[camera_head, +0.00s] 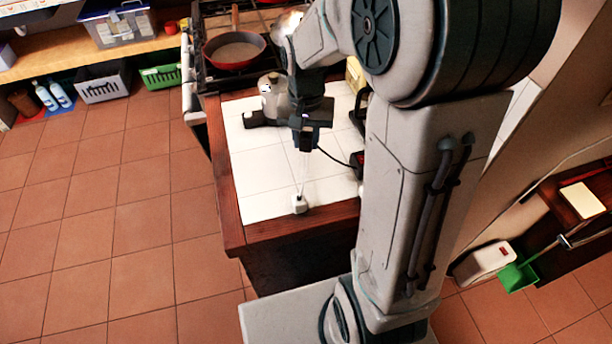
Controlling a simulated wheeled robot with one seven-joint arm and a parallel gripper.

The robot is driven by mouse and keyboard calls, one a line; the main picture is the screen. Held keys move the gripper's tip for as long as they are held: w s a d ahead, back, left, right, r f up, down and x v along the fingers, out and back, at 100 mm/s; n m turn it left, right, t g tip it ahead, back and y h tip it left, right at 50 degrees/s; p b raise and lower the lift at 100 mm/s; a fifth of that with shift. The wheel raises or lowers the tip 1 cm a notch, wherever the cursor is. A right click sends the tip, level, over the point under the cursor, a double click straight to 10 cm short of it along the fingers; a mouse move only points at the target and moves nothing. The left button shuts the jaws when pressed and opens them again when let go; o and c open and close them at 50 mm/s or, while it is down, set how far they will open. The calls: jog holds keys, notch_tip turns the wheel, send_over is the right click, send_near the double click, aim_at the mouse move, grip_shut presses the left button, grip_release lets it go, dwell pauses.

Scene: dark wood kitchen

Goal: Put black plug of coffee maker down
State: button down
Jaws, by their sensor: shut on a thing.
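My gripper (305,143) hangs over the white-tiled counter (255,180) and is shut on the black plug. The plug is small and dark against the dark fingers, so its outline is hard to make out. A thin black cord runs from the gripper down to the right, toward a dark red and black object (357,160) partly hidden by my arm. A silver and black appliance (270,97), perhaps the coffee maker, stands on the counter behind and left of the gripper.
A small white block (299,204) lies near the counter's front edge, with a thin pale line rising from it toward my gripper. A red pan (234,52) sits on the stove behind. The counter's left part is clear.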

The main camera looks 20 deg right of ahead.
send_near(306, 178)
notch_tip(306, 178, down, 5)
jog(key=shift+f+p, duration=0.1)
jog(key=shift+p, duration=0.3)
jog(key=shift+f, duration=0.15)
jog(key=shift+f+b, duration=0.55)
jog(key=shift+b, duration=0.05)
jog(key=c, duration=1.1)
grip_release()
jog(key=shift+c, duration=0.2)
